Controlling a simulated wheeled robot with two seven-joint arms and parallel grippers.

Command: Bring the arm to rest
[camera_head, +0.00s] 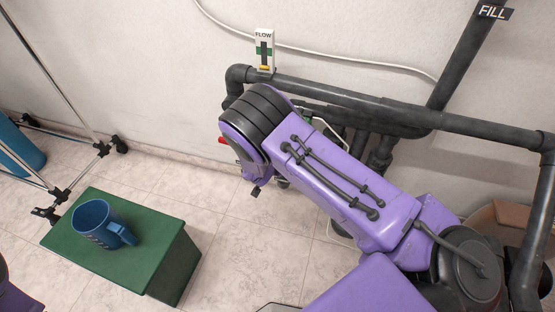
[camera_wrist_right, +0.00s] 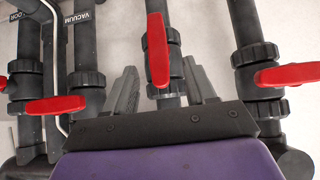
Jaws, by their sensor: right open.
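My right arm (camera_head: 340,185) is purple and reaches across the head view from the lower right toward the pipes by the wall. Its gripper is mostly hidden there behind the wrist. In the right wrist view my right gripper (camera_wrist_right: 160,64) is open, with two dark grey fingers spread apart. A red valve handle (camera_wrist_right: 157,48), upright in the picture, shows between the fingers. I see nothing held, and I cannot tell whether a finger touches the handle. My left gripper is not in view.
Red handles (camera_wrist_right: 55,105) and (camera_wrist_right: 288,74) sit on pipes at either side. A blue mug (camera_head: 98,224) stands on a green box (camera_head: 170,262). Tiled floor between is clear.

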